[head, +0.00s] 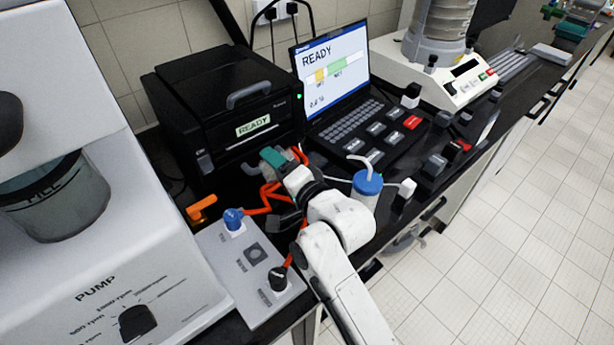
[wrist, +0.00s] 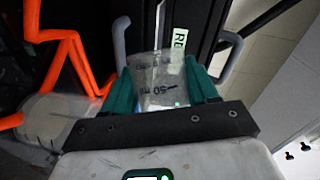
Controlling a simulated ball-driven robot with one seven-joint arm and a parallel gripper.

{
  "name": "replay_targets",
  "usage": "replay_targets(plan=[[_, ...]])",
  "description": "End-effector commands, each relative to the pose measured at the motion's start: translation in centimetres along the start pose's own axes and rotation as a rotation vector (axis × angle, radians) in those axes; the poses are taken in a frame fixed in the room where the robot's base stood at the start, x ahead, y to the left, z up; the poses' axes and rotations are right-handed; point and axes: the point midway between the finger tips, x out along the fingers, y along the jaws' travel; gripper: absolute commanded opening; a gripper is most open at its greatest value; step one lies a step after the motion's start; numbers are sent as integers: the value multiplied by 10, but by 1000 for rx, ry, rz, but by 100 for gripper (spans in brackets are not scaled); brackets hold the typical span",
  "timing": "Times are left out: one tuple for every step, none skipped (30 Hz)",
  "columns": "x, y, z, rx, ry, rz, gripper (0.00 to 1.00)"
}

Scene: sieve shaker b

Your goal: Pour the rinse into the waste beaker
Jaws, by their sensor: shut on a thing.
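My gripper (head: 276,158) is in front of the black printer-like machine in the head view. In the wrist view its teal fingers (wrist: 161,84) are shut on a clear beaker (wrist: 160,70) marked "50 ml", which sits between them. Its contents cannot be made out clearly. I cannot pick out a waste beaker in either view.
A black machine reading READY (head: 225,110) stands behind my gripper, with a laptop (head: 345,95) to its right. A blue-capped bottle (head: 367,187) stands right of my arm. Orange tubing (head: 262,200) loops beside my gripper. A pump unit (head: 110,285) fills the left.

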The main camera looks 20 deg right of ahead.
Motion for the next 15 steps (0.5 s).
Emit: replay_targets(plan=[[0, 0, -1, 5, 1, -2, 28], [0, 0, -1, 8, 1, -4, 28], [-1, 0, -2, 11, 1, -5, 28], [-1, 0, -2, 15, 1, -7, 28], [-1, 0, -2, 18, 1, -8, 28], [-1, 0, -2, 22, 1, -10, 28], [-1, 0, -3, 25, 1, -11, 28], [-1, 0, -3, 28, 1, -12, 28], [-1, 0, -3, 33, 1, -14, 28], [-1, -1, -4, 35, 1, -15, 28], [-2, -1, -4, 38, 1, -16, 28], [-2, -1, -4, 42, 1, -18, 28], [-2, -1, -5, 45, 1, -19, 28], [-2, -1, -5, 48, 1, -20, 28], [-2, -1, -5, 52, 1, -22, 28]])
